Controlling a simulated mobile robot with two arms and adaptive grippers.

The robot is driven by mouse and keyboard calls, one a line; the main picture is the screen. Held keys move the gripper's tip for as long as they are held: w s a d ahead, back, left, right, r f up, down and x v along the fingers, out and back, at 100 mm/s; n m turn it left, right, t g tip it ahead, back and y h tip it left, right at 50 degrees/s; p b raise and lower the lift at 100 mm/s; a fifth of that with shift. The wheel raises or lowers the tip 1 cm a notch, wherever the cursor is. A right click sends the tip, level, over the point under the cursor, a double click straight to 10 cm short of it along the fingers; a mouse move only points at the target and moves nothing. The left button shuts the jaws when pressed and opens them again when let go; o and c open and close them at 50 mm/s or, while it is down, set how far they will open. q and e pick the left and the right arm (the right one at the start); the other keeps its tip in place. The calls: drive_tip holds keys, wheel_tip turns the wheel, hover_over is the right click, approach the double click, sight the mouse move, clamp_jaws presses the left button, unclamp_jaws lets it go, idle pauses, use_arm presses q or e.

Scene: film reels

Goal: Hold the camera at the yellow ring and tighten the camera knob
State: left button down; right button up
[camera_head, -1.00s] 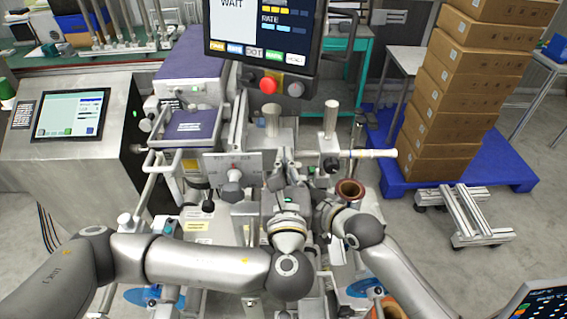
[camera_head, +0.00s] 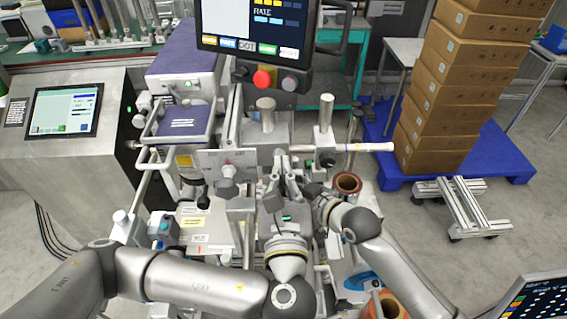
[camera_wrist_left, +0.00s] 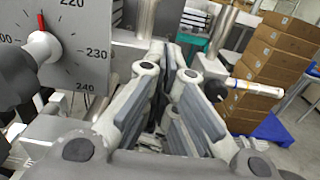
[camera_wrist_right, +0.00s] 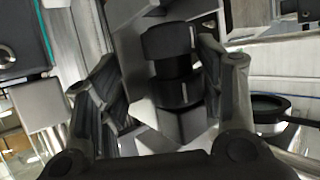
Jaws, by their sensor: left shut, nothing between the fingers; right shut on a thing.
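My left gripper (camera_head: 279,163) is shut and empty, its fingers pointing away from me above the machine. In the left wrist view its fingertips (camera_wrist_left: 172,52) meet, to the right of a dial plate (camera_wrist_left: 85,42) with a red pointer. A dark knob (camera_wrist_left: 12,78) stands before that plate; its knob also shows in the head view (camera_head: 228,182). My right gripper (camera_head: 312,192) is low beside the left one. In the right wrist view its fingers (camera_wrist_right: 157,62) are on either side of a black cylindrical part (camera_wrist_right: 172,68), shut on it. I cannot make out a yellow ring on it.
A pale rod (camera_head: 368,147) sticks out to the right, near a copper-coloured cup (camera_head: 347,184). A screen with a red button (camera_head: 262,78) stands behind. Stacked boxes (camera_head: 440,120) stand on a blue pallet (camera_head: 500,165). Metal posts and rails crowd the machine.

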use_arm(q)
drive_tip(key=shift+s+f, duration=0.35)
drive_tip(key=shift+f, duration=0.2)
use_arm(e)
drive_tip(key=shift+s+a+f, duration=0.15)
drive_tip(key=shift+a, duration=0.15)
drive_tip(key=o, duration=1.6)
use_arm(q)
drive_tip(key=shift+f, duration=0.15)
use_arm(e)
drive_tip(key=shift+d, duration=0.1)
drive_tip(key=shift+s+d+r+p, duration=0.1)
drive_tip(key=shift+d+r+p, duration=0.2)
drive_tip(key=shift+d+p, duration=0.05)
drive_tip(key=shift+p+v, duration=0.7)
drive_tip(key=shift+v, duration=0.1)
use_arm(q)
wheel_tip(320, 180, up, 5)
drive_tip(key=shift+w+a+f+p, duration=0.1)
drive_tip(key=shift+w+p, duration=0.05)
drive_tip(key=shift+p, duration=0.95)
use_arm(e)
drive_tip(key=v, duration=0.3)
drive_tip(key=shift+s+d+r, duration=0.1)
drive_tip(key=shift+s, duration=0.05)
